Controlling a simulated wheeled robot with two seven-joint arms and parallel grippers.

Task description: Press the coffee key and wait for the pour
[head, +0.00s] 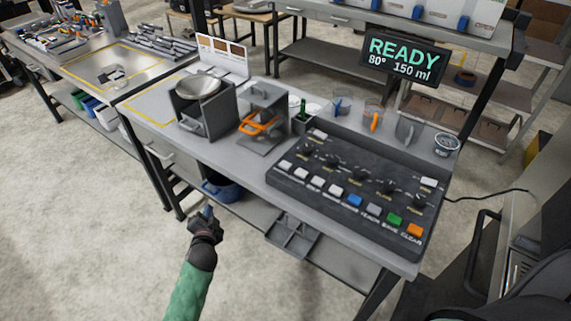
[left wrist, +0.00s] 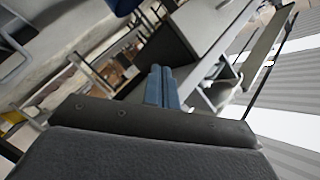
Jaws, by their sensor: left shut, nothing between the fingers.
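A dark key panel (head: 340,210) lies on the grey bench at the right in the head view. It has a row of white keys along its front edge, then a blue key (head: 354,201), a grey key (head: 373,208), a green key (head: 393,219) and an orange key (head: 412,230). The key labels are too blurred to read surely, so I cannot tell which is coffee. A display (head: 402,62) reads READY, 80°, 150 ml. My left gripper (head: 208,212) is shut and empty, in front of the bench and apart from the panel. Its blue fingers touch in the left wrist view (left wrist: 161,86). My right gripper is not visible.
A dark holder with a metal bowl (head: 198,86) and a grey stand with an orange part (head: 259,124) stand left of the panel. The bench's front edge lies between my left gripper and the panel.

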